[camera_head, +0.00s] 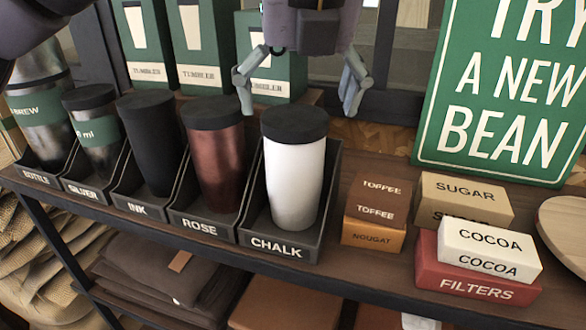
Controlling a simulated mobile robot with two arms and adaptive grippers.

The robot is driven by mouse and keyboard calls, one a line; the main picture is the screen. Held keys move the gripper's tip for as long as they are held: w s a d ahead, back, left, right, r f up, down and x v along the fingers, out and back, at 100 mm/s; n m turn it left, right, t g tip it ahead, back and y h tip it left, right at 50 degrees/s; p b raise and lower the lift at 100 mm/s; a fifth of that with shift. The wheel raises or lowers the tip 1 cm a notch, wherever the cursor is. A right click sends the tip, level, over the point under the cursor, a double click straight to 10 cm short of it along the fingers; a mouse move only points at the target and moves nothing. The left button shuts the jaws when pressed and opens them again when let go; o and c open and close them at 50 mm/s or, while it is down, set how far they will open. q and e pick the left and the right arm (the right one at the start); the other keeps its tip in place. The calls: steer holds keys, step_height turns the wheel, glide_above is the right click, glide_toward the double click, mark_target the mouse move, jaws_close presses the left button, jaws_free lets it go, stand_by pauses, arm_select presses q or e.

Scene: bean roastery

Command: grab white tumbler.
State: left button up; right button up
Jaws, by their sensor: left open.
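The white tumbler (293,183) with a black lid stands upright in the dark slot labelled CHALK (277,246), at the right end of a row of tumblers. My left gripper (299,104) is open, with its two grey fingers spread to the left and right of the tumbler's lid in the picture. It appears above or behind the lid, and I cannot tell its exact depth. No contact with the tumbler shows. My right gripper is not in view.
The rose tumbler (216,160) stands close on the left. Green tumbler boxes (271,50) and a green sign (500,95) stand behind.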

mark_target(294, 172)
arm_select(q)
steer(key=shift+w+f, duration=0.2)
steer(key=shift+f, duration=0.4)
steer(key=shift+f+p, duration=0.2)
steer(key=shift+p, duration=0.15)
steer(key=shift+w+f+p, duration=0.1)
steer(key=shift+f+p, duration=0.25)
steer(key=x, duration=0.1)
steer(key=p+x, duration=0.2)
steer(key=shift+a+f, duration=0.25)
steer(key=shift+a, duration=0.05)
steer(key=shift+w+f, duration=0.15)
steer(key=shift+f, duration=0.15)
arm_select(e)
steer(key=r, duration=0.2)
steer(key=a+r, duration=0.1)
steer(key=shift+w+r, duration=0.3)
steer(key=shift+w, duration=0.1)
arm_select(q)
steer(key=shift+d, duration=0.1)
steer(key=shift+c, duration=0.2)
